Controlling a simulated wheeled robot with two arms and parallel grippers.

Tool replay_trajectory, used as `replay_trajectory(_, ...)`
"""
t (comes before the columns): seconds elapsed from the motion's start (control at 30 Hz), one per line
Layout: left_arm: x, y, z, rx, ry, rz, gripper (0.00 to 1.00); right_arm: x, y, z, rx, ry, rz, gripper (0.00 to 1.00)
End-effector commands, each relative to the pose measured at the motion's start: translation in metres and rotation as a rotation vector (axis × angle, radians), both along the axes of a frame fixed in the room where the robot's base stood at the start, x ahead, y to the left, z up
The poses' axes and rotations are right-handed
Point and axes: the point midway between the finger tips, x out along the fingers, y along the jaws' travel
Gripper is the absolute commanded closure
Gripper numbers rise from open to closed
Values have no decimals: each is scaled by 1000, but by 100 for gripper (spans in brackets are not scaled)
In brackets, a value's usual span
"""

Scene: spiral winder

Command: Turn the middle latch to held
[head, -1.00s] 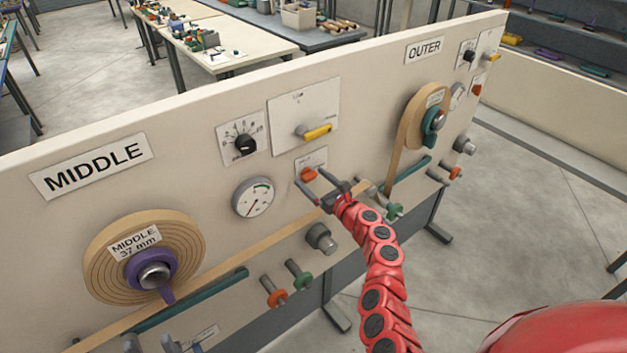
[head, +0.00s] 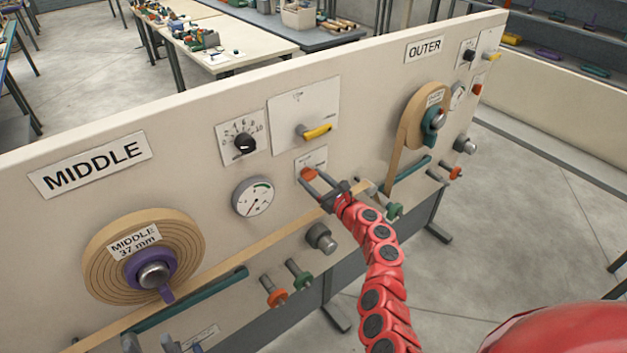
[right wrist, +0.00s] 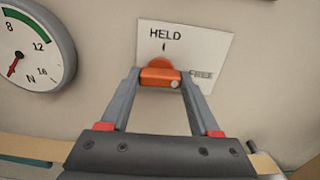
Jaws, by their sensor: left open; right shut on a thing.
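The middle latch is a small orange turning handle (head: 308,174) on a white plate on the panel, right of the pressure gauge. In the right wrist view the latch (right wrist: 160,77) lies about level below the word HELD, with a pale dot at its right end. FREE is printed to the right on the latch plate (right wrist: 207,50). My right gripper (head: 314,175) is shut on the latch, one finger at each end; its fingers also show in the right wrist view (right wrist: 160,80).
Above the latch is a yellow handle (head: 318,131) on a plate. The gauge (head: 253,196) and a black dial (head: 245,142) are to the left. The MIDDLE spool (head: 110,270) is lower left. A tan strip (head: 225,263) runs below; green and orange knobs stick out under it.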

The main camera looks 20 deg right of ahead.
Motion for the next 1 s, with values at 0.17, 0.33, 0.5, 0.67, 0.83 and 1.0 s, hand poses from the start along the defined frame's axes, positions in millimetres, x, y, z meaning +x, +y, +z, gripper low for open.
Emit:
replay_trajectory(0.17, 0, 0, -12, 0, 0, 0, 50, 0, 2, -4, -85, -31, 3, 93)
replay_trajectory(0.33, 0, 0, -26, 0, 0, 0, 50, 0, 1, -5, -213, -78, 0, 93)
replay_trajectory(0.5, 0, 0, -43, 0, 0, 0, 50, 0, 0, -5, -365, -134, -3, 93)
replay_trajectory(0.67, 0, 0, -60, 0, 0, 0, 50, 0, 1, -6, -507, -186, 1, 93)
replay_trajectory(0.83, 0, 0, -80, 0, 0, 0, 50, 1, 1, -6, -660, -242, 1, 93)
replay_trajectory(1.0, 0, 0, -100, 0, 0, 0, 50, 1, 0, -5, -814, -298, -3, 93)
